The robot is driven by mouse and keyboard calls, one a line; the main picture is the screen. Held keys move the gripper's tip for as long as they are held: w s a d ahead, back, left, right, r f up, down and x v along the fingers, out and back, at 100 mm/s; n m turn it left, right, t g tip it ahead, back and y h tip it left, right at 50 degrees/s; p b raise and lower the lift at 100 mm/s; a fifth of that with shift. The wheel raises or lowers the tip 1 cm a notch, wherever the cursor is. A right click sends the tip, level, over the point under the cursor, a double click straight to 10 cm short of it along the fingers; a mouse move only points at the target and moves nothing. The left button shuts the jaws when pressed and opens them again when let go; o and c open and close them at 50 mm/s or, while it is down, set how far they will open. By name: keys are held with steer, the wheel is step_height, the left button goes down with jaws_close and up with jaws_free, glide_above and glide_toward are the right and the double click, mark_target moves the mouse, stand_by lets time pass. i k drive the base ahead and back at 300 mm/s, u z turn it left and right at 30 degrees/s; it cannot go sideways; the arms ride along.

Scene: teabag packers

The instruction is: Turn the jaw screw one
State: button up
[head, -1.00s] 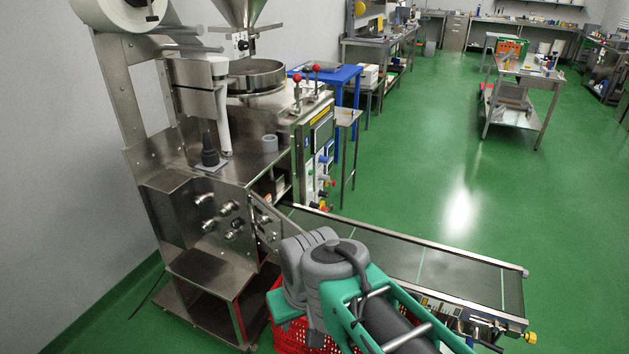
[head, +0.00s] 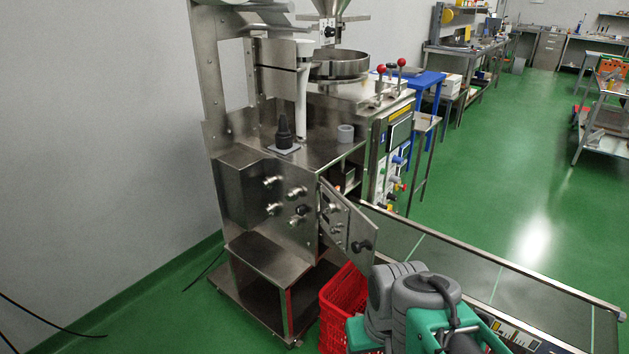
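The packing machine (head: 262,192) stands left of centre in the head view. Its lower front plate carries several round metal knobs or screw heads, such as an upper left one (head: 271,181), an upper right one (head: 298,193), a lower left one (head: 274,209) and a lower right one (head: 297,221). A hinged metal plate (head: 346,225) stands out at an angle beside them, with small fittings and a black knob (head: 362,246). I cannot tell which of these is jaw screw one. My gripper is not in view; only grey and teal parts of my arm show at the lower right.
A red crate (head: 344,296) stands on the floor below the hinged plate, partly behind my arm. A conveyor (head: 460,262) runs from the machine to the lower right. Green floor lies free at the front left, with dark cables (head: 50,324) at the left edge.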

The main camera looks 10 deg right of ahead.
mark_target(301, 210)
steer(key=k, duration=0.5)
steer(key=u, duration=1)
steer(key=i, duration=1.1)
steer(key=u, duration=0.7)
steer(key=i, duration=1)
